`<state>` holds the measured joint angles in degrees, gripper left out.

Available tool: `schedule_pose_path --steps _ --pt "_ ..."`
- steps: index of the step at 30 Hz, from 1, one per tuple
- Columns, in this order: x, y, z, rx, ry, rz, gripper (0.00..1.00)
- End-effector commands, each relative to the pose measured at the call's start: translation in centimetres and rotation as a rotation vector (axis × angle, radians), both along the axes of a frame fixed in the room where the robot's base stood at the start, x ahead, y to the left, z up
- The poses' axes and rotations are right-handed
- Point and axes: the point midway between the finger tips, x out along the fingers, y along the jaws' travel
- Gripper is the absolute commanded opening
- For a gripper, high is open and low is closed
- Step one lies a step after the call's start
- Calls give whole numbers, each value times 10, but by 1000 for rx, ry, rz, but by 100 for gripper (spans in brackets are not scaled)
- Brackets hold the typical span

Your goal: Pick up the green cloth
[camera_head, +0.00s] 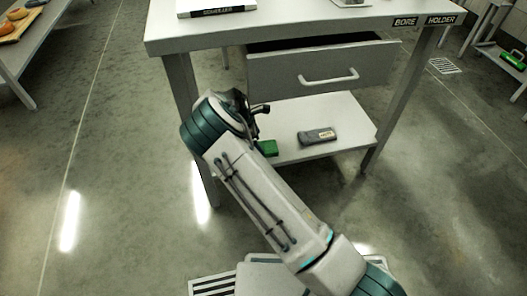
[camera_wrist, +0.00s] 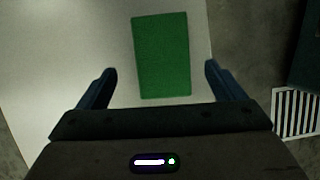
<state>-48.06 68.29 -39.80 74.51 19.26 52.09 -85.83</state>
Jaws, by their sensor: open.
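The green cloth (camera_wrist: 161,55) is a flat green rectangle on the pale lower shelf (camera_wrist: 60,50) in the wrist view. In the head view a part of the cloth (camera_head: 267,148) shows at the left of the shelf (camera_head: 345,122), partly hidden by my arm. My gripper (camera_wrist: 160,75) is open, with one finger to the left and one to the right of the cloth in the wrist picture. Nothing is between the fingers in their grip; I cannot tell the exact height above the cloth. In the head view my arm hides most of my gripper.
A dark grey labelled object (camera_head: 317,136) lies on the shelf right of the cloth. A drawer (camera_head: 330,72) with a handle, partly open, sits above the shelf, under the tabletop (camera_head: 290,25). Table legs (camera_head: 400,100) stand at the sides. Open floor (camera_head: 100,180) lies to the left.

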Motion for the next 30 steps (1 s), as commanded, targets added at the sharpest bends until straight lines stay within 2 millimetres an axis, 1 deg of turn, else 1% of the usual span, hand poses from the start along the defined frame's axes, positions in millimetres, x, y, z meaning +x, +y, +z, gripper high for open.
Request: schedule_pose_path --steps 1,9,18,19,20,21,24,30 --pt "-1 -4 -11 -3 1 -2 89" --pt "0 -18 -38 -2 2 0 89" --pt "1 -20 -39 -1 1 0 89" --pt "1 -20 -39 -1 1 0 86" --pt "1 -20 -39 -1 1 0 78" --pt "1 -20 -39 -1 1 0 67" --pt "1 -20 -39 -1 1 0 41" --pt "1 -20 -39 -1 1 0 41"
